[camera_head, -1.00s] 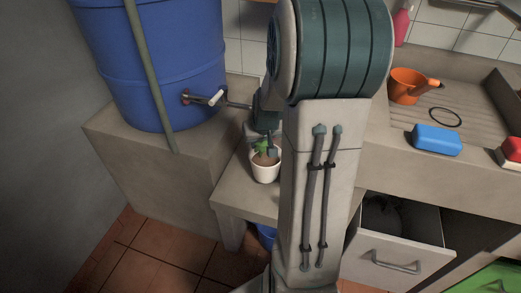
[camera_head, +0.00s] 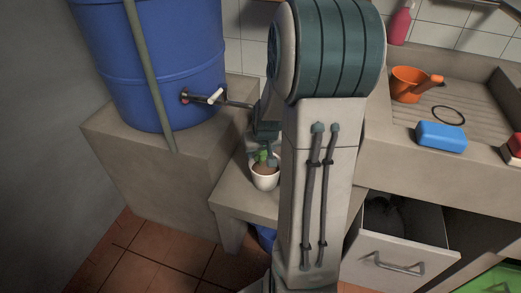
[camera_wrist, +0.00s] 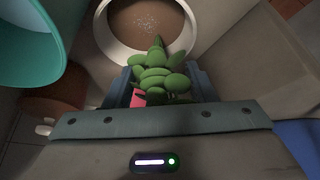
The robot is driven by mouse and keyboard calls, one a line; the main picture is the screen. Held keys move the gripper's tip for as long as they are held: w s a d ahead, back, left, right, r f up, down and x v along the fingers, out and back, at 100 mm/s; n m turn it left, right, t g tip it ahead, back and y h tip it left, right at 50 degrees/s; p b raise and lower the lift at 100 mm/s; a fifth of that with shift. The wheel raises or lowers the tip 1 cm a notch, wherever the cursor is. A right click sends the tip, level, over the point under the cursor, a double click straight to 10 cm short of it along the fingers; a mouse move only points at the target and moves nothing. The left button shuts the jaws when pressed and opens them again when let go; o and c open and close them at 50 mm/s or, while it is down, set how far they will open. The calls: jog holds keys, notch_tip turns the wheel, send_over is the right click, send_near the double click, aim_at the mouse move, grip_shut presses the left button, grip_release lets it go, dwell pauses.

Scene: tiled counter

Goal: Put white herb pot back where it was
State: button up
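The white herb pot (camera_head: 265,181) is over the low concrete ledge in the head view, upright, with a green plant and brown soil. Whether its base touches the ledge is hard to tell. In the wrist view its white rim (camera_wrist: 105,35) and soil show at the top. The green herb (camera_wrist: 158,75) lies between my two blue-grey fingers, and its leaves cover part of them. My gripper (camera_wrist: 162,88) seems shut on the pot at its near side; the contact itself is hidden by leaves. In the head view my arm covers much of the gripper.
A blue barrel (camera_head: 150,65) with a tap (camera_head: 203,98) stands on a concrete block left of the pot. The low ledge (camera_head: 235,200) has a bare front part. An open drawer (camera_head: 400,255) juts out at right, below the counter with a blue sponge (camera_head: 441,136) and orange scoop (camera_head: 412,82).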

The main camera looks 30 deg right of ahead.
jog(key=shift+r, duration=0.1)
jog(key=shift+r+p, duration=0.3)
jog(key=shift+r, duration=0.05)
jog(key=p+v, duration=0.3)
jog(key=v, duration=0.7)
jog(key=s+a+r+n+g+y, duration=0.1)
jog(key=s+a+r+n+g, duration=0.2)
jog(key=s+a, duration=1.1)
jog(key=shift+a+r, duration=0.4)
jog(key=shift+a, duration=0.7)
